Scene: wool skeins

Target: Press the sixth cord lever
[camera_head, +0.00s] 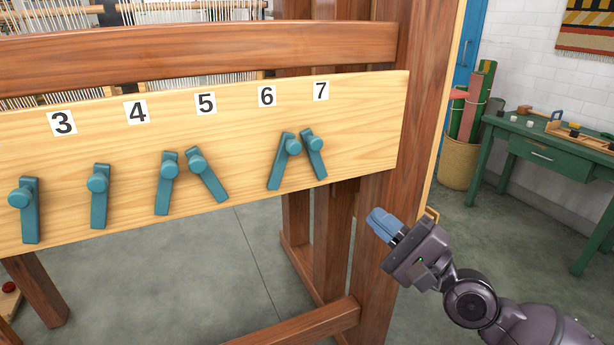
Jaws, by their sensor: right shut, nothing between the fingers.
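A pale wooden board (360,120) on the loom frame carries a row of teal levers with round knobs, under number labels. The sixth lever (281,168) stands below the label "6" (267,96); its foot is nearly under the label and its top leans right. The seventh lever (314,158) leans left, so the two tops nearly meet. My right gripper (383,223) has blue fingers, is shut and empty, and is below and right of the levers, apart from the board. My left gripper is out of view.
The fifth lever (208,177) leans left close to the fourth (166,185). A thick wooden post (400,165) stands at the board's right end. A green table (545,150) and a basket of rolls (458,162) are at the right. Open floor lies between.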

